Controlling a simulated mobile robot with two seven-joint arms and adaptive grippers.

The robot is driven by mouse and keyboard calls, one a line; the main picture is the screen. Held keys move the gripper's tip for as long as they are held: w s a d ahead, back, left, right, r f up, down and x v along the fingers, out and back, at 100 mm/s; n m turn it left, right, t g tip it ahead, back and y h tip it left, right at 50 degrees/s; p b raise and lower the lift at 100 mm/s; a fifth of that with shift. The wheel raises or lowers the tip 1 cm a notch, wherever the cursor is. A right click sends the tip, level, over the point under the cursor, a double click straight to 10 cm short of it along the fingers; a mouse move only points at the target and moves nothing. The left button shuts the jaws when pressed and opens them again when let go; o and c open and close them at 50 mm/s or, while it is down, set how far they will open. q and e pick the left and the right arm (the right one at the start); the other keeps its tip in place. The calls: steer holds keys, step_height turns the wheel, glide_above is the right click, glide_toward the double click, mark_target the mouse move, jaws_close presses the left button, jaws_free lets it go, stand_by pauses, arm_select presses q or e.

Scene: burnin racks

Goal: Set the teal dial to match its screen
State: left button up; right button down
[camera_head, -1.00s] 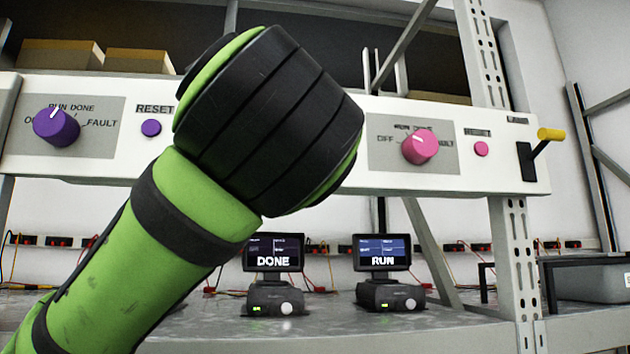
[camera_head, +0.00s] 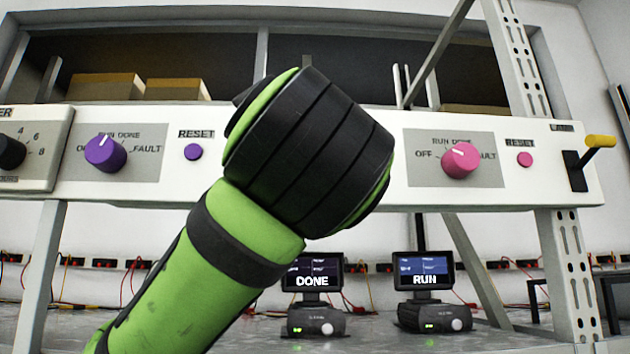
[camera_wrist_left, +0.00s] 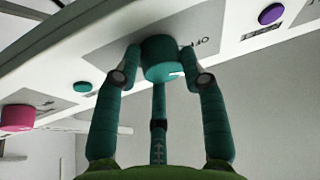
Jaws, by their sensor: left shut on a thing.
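The teal dial (camera_wrist_left: 160,57) shows in the left wrist view on a grey label plate of the white panel. My left gripper (camera_wrist_left: 167,69) is shut on the dial, with teal-sleeved fingers on both sides. In the head view my green and black arm hides the dial and its labels. A screen (camera_head: 312,277) reading DONE stands below the panel, partly behind my arm. Another screen (camera_head: 424,269) reads RUN, below the pink dial. My right gripper is not in view.
The purple dial (camera_head: 106,154) and pink dial (camera_head: 460,160) flank my arm on the panel. A teal button (camera_wrist_left: 83,87) is close to my left fingers. A yellow-handled lever (camera_head: 598,141) sticks out at the panel's right end.

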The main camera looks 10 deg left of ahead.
arm_select(q)
steer(key=shift+s+a+r+m+g+h+b, duration=0.1)
steer(key=shift+a+r+m+g+h+b, duration=0.2)
steer(key=shift+m+h, duration=2.45)
steer(key=shift+s+a+r+m+g+h+b, duration=0.2)
steer(key=shift+m+h+b, duration=0.35)
steer(key=shift+m, duration=4.35)
steer(key=shift+s+a+r+m+g+h+b, duration=0.1)
steer(key=shift+a+r+m+g+h+b, duration=0.15)
steer(key=shift+m+h, duration=2.55)
steer(key=shift+f+m+y, duration=0.15)
steer(key=shift+m+y, duration=0.95)
steer(key=shift+m, duration=0.05)
steer(key=o, duration=1.1)
steer(key=shift+w, duration=0.1)
steer(key=shift+w+d+f, duration=0.1)
steer(key=shift+d+f, duration=0.05)
